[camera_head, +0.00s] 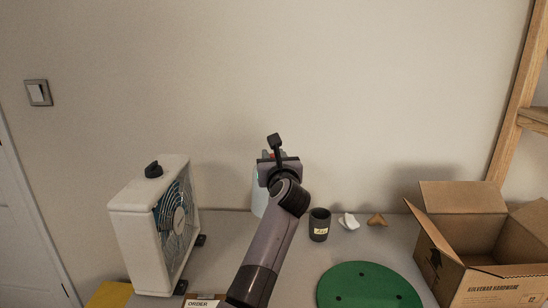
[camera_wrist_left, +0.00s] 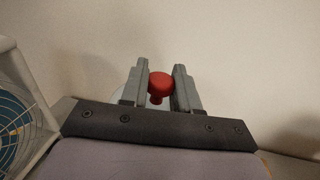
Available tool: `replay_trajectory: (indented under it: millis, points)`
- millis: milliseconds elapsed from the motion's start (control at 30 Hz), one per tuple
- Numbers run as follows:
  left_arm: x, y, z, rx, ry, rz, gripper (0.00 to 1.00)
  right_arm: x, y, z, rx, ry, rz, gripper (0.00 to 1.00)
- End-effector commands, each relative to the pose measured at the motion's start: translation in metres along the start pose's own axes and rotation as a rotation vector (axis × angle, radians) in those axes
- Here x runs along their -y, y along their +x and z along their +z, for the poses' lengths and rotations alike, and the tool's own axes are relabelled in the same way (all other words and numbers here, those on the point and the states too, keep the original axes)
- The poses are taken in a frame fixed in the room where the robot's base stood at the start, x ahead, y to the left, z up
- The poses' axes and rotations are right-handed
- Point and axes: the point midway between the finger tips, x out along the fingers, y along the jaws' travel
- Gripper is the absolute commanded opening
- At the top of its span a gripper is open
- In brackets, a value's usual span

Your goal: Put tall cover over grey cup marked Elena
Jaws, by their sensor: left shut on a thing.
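The tall cover (camera_head: 259,198) is pale and see-through and stands or hangs behind my left arm, mostly hidden by it. Its red knob (camera_wrist_left: 160,82) is between the two fingers in the left wrist view. My left gripper (camera_head: 268,158) is shut on this knob; the fingers also show in the left wrist view. A dark grey cup (camera_head: 319,225) with a cream label stands upright on the table to the right of the gripper. The writing on the label is too small to read. Whether the cover touches the table is hidden. My right gripper is out of view.
A white box fan (camera_head: 136,240) stands left of my arm. A white shard (camera_head: 348,222) and a brown piece (camera_head: 377,220) lie right of the cup. A green round board (camera_head: 368,289) is in front. An open cardboard box (camera_head: 503,288) stands at the right.

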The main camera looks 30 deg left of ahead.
Motion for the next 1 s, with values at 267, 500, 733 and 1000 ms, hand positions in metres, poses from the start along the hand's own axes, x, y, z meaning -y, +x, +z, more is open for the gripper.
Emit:
replay_trajectory:
  millis: [267,500,733,1000]
  points:
    - [0.000,0.000,-0.027,0.000,0.000,0.000,0.00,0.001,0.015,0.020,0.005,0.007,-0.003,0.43]
    - [0.000,0.000,-0.045,-0.001,0.000,0.000,0.00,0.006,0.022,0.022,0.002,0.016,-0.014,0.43]
    - [0.000,0.000,-0.063,-0.001,0.000,-0.001,0.00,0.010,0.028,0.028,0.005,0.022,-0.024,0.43]
    - [0.000,0.000,-0.085,0.000,-0.001,0.000,0.00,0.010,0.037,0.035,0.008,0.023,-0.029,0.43]
